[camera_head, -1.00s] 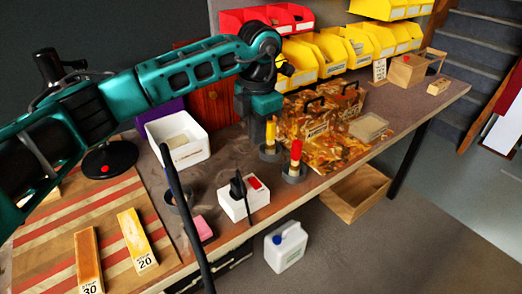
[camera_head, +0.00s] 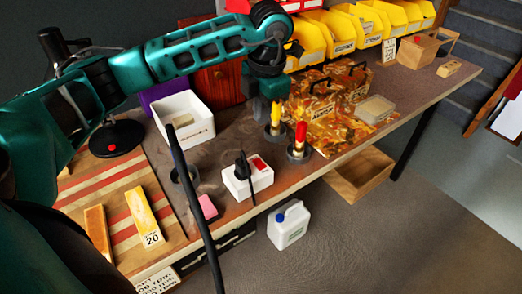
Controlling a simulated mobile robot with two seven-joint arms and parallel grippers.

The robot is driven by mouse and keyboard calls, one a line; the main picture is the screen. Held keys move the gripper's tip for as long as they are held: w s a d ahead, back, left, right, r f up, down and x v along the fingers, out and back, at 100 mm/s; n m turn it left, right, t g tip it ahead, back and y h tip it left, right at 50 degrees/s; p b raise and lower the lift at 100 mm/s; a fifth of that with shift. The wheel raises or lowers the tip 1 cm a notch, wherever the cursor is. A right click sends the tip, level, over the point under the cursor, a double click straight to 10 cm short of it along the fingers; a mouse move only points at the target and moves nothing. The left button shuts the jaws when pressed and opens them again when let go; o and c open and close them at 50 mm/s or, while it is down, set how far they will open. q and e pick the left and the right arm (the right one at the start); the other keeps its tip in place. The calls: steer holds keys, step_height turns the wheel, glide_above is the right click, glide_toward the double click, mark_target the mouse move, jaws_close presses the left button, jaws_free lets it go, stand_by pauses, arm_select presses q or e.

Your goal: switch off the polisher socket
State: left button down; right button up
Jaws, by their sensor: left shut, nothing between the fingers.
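The socket (camera_head: 240,186) is a white block on the bench near its front edge. A black plug (camera_head: 242,168) with a cable stands in it, and a red switch (camera_head: 260,164) sits to the right of the plug. Whether the switch is on or off is too small to tell. My left gripper (camera_head: 264,118) points down over the bench, behind the socket and apart from it. It is shut and empty; its fingertips are hard to make out. My right gripper is not in view.
Two candle-like sticks in dark round holders, one yellow (camera_head: 275,112) and one red (camera_head: 300,134), stand close to the gripper. A white tub (camera_head: 184,125) and a pink block (camera_head: 208,206) are nearby. Patterned boxes (camera_head: 322,100) stand behind.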

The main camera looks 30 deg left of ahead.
mark_target(258, 160)
arm_select(q)
steer(key=f, duration=0.4)
steer(key=a+f, duration=0.1)
steer(key=f, duration=0.9)
steer(key=shift+w+a, duration=0.25)
steer(key=shift+w, duration=0.05)
